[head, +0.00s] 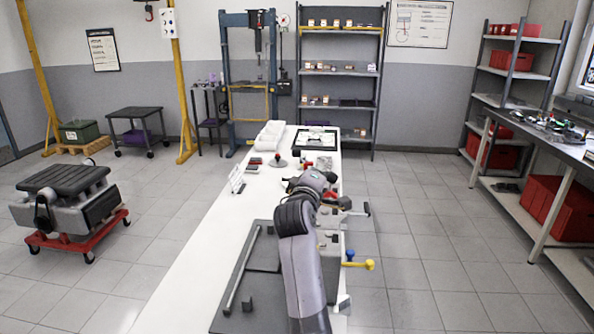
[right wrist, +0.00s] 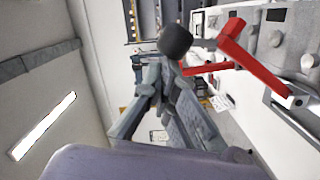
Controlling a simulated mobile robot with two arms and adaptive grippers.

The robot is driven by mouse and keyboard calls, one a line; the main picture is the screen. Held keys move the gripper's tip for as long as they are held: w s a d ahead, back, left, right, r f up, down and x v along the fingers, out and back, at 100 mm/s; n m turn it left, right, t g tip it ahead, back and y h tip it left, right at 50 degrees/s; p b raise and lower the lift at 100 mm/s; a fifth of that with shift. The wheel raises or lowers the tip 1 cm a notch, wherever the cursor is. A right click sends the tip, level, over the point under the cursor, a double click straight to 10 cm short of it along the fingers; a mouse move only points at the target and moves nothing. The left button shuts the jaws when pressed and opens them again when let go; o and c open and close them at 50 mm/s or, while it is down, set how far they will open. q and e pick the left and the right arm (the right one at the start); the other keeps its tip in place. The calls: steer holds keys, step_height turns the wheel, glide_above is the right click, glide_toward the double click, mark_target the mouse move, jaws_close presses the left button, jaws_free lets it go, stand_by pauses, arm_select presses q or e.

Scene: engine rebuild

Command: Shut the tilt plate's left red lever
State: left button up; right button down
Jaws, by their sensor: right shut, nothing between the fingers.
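My right gripper (right wrist: 171,68) is shut and empty in the right wrist view, its fingertips close to a black ball knob (right wrist: 174,41). I cannot tell whether they touch. A long red lever (right wrist: 250,58) slants beside a pale plate (right wrist: 295,38) to the right of the fingers. A second, shorter red bar (right wrist: 207,69) lies between that lever and the fingers. I cannot tell which lever is the left one. In the head view my right arm covers most of this area, and the gripper is hard to make out. My left gripper is not in view.
The long white bench (head: 190,265) carries a grey mat with a metal rod (head: 243,270). Blue (head: 350,254) and yellow (head: 369,264) knobs stick out at the bench's right side. A black-framed tray (head: 316,139) lies farther back. The floor right of the bench is clear.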

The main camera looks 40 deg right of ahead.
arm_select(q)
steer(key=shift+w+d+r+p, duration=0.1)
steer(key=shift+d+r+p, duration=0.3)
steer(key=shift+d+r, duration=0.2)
arm_select(e)
steer(key=s+d+f+m+y, duration=0.2)
steer(key=s+d+f+m, duration=0.5)
steer(key=s+f+m, duration=0.1)
steer(key=shift+f+m+t, duration=0.3)
steer(key=shift+f+m, duration=0.2)
steer(key=shift+m, duration=0.4)
steer(key=shift+f, duration=0.1)
step_height(320, 180, up, 4)
steer(key=w+p, duration=0.2)
steer(key=p, duration=0.2)
arm_select(q)
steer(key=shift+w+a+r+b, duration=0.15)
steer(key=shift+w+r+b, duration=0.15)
steer(key=shift+b, duration=1.35)
arm_select(e)
steer(key=v, duration=0.9)
steer(key=shift+s+a, duration=0.15)
steer(key=shift+s, duration=0.05)
steer(key=shift+f, duration=0.2)
